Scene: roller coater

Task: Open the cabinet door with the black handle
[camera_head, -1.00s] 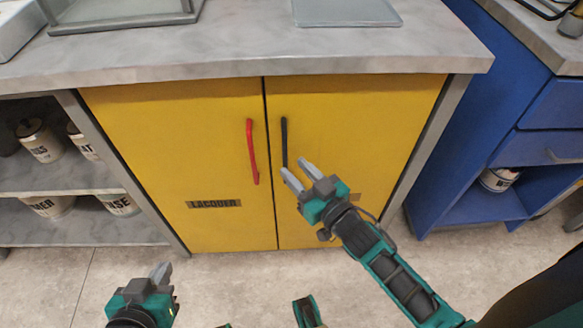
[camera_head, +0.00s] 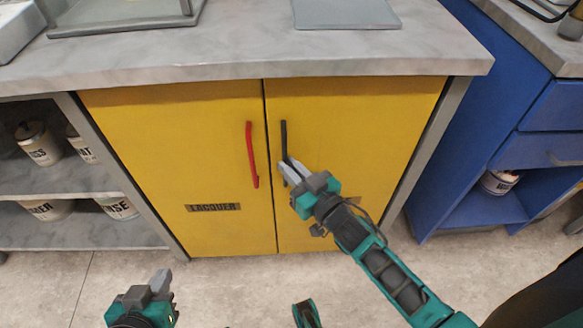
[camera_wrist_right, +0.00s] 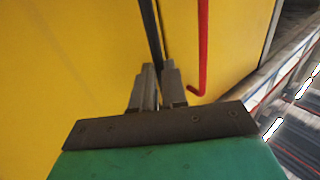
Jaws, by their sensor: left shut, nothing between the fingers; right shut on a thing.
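The yellow cabinet has two doors side by side. The right door (camera_head: 365,125) carries the black handle (camera_head: 284,138), a vertical bar near its left edge. The door looks closed, flush with the left door (camera_head: 185,140). My right gripper (camera_head: 287,169) is shut on the lower end of the black handle. In the right wrist view the black handle (camera_wrist_right: 150,40) runs down between the fingers of my right gripper (camera_wrist_right: 155,80), which hide its lower end. My left gripper (camera_head: 162,278) is shut and empty, low at the left, away from the cabinet.
The red handle (camera_head: 252,155) is on the left door, close beside the black one, and also shows in the right wrist view (camera_wrist_right: 203,50). A grey countertop (camera_head: 250,50) overhangs the doors. Blue drawers (camera_head: 545,125) stand to the right, an open shelf with cans (camera_head: 60,180) to the left.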

